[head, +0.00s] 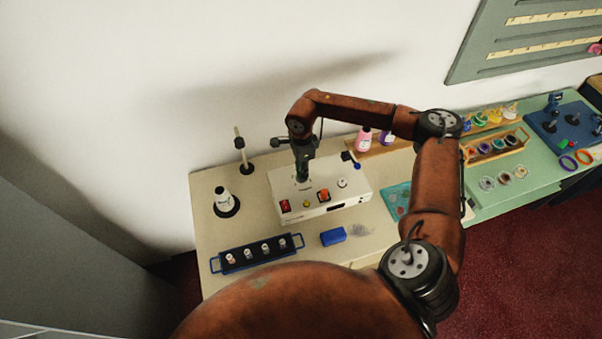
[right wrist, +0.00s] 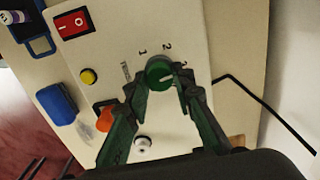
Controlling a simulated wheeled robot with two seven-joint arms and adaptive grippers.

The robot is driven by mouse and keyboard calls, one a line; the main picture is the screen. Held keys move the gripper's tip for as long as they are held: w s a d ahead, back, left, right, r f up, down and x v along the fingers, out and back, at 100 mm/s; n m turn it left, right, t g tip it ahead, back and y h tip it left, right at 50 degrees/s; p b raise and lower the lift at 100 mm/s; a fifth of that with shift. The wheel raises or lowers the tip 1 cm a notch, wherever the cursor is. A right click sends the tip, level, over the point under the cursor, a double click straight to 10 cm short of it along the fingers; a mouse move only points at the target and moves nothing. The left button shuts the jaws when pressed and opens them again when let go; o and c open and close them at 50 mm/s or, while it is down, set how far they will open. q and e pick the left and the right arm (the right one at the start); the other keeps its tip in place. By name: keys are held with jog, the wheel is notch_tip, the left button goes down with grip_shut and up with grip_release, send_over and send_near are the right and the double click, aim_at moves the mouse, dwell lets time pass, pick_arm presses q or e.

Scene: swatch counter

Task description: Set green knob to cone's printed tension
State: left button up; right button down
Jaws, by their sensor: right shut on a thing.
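The green knob (right wrist: 159,71) sits on the top of a white machine box (head: 340,187), with printed numbers around it; 1, 2 and a partly covered 3 show. A pale pointer line on the knob points toward the lower right, on the 3 side. My right gripper (head: 302,177) is down over the panel, and in the right wrist view its green fingers close on the knob from both sides. The white cone (head: 223,198) stands upright on a black round base at the left; its dark print is too small to read. My left gripper is not in view.
The box also has a red switch (right wrist: 75,22), a yellow button (right wrist: 88,76), an orange knob (right wrist: 104,119) and a white knob (right wrist: 142,143). A blue rack (head: 258,254) with small spools and a blue block (head: 333,236) lie in front. A thin post (head: 241,148) stands behind.

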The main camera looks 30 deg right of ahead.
jog(key=n+b, duration=0.4)
jog(key=n, duration=0.2)
jog(key=shift+w, duration=0.1)
jog(key=n+b, duration=0.3)
jog(key=n, duration=0.3)
jog(key=shift+n, duration=0.4)
jog(key=n+b, duration=0.3)
jog(key=n, duration=0.2)
jog(key=shift+n+b, duration=0.85)
jog(key=shift+n, duration=1.25)
jog(key=shift+r, duration=0.1)
jog(key=c, duration=1.7)
grip_release()
jog(key=shift+o, duration=0.2)
